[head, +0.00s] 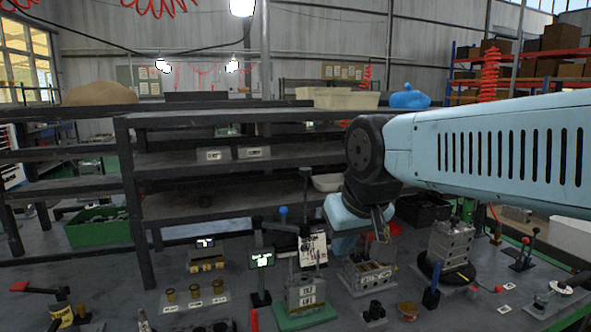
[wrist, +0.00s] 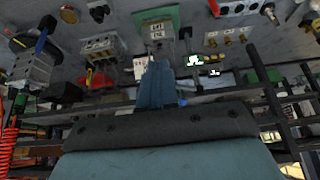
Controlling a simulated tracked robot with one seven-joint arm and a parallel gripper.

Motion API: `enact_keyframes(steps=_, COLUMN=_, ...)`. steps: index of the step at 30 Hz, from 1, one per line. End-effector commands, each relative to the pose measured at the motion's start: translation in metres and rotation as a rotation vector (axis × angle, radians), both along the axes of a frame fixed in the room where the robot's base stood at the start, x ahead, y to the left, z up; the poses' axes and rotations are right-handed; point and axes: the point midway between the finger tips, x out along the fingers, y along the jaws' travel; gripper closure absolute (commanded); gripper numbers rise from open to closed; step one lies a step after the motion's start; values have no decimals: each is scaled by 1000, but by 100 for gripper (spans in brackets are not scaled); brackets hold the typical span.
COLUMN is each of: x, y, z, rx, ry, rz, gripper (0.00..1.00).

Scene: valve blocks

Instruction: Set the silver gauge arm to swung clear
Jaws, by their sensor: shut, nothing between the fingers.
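I cannot pick out the silver gauge arm with certainty. A small silver fitting with a round part (head: 560,288) sits on a base at the right front edge of the bench in the head view. A pale upright piece (head: 144,320) is cut off at the bottom left. My gripper (head: 381,238) hangs over the middle of the bench, above and behind the grey valve block with round ports (head: 366,277). It is shut and empty, and well apart from both silver pieces. My arm hides part of the bench behind it.
A grey block on a green base (head: 305,297) stands at front centre, and a stacked block on a black disc (head: 450,250) stands right of my gripper. A dark lever (head: 525,253), small screens (head: 261,260) and a green crate (head: 97,226) are around. Dark shelving (head: 200,165) stands behind.

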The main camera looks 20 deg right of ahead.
Motion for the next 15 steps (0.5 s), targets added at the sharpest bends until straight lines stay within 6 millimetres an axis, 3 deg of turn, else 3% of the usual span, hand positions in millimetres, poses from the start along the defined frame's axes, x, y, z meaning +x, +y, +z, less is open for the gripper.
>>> enact_keyframes(steps=10, x=0, y=0, z=0, rx=0, ry=0, rz=0, gripper=100)
enact_keyframes(steps=15, x=3, y=0, z=-1, rx=-21, ry=26, rz=22, gripper=84)
